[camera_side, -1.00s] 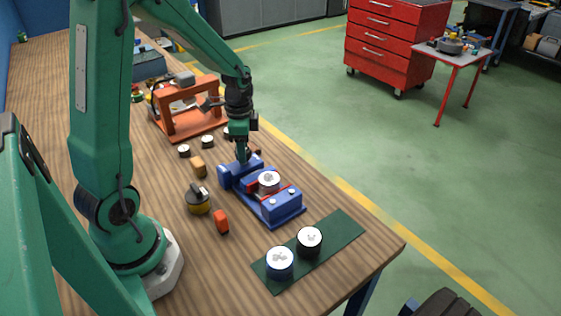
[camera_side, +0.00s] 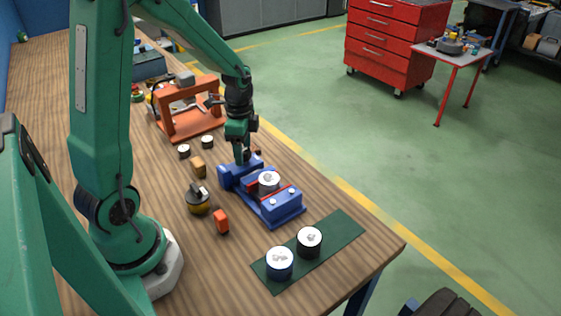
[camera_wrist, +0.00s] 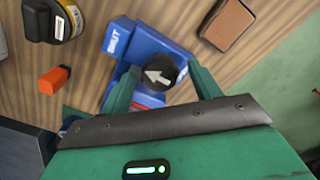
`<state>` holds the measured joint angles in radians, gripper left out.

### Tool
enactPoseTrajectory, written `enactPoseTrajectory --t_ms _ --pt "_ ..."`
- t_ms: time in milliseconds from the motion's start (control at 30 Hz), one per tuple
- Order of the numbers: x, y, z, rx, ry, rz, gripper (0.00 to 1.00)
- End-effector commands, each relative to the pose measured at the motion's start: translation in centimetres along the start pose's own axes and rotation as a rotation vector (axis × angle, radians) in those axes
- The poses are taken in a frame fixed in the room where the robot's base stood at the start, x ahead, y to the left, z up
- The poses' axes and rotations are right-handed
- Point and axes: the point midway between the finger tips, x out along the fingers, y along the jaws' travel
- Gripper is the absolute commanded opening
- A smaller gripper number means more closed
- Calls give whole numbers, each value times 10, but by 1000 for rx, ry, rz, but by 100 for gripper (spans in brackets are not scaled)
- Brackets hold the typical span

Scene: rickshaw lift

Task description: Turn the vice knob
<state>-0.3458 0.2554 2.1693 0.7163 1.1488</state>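The blue vice (camera_side: 281,209) stands on the wooden bench and has red jaw parts. A round white-topped part (camera_side: 269,179) sits between the jaws. The vice knob (camera_wrist: 163,76) is black with a white arrow pointing left in the wrist view. A white word (camera_wrist: 117,38), apparently SHUT, is on the blue body beside it. My gripper (camera_wrist: 164,72) points down at the vice's far end, also in the side view (camera_side: 242,159). The fingertip contact is partly hidden.
A yellow-black round item (camera_side: 199,203) and an orange block (camera_side: 221,222) stand left of the vice. Two white-topped cylinders (camera_side: 279,263) stand on a green mat (camera_side: 344,229). An orange frame (camera_side: 190,127) stands behind. A brown block (camera_wrist: 228,24) lies close to the knob.

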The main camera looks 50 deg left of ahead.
Motion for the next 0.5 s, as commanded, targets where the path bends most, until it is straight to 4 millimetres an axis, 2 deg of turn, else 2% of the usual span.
enactPoseTrajectory --t_ms 267,500 --pt "0 0 0 -2 0 0 62" --pt "-13 -1 0 -2 1 -3 62"
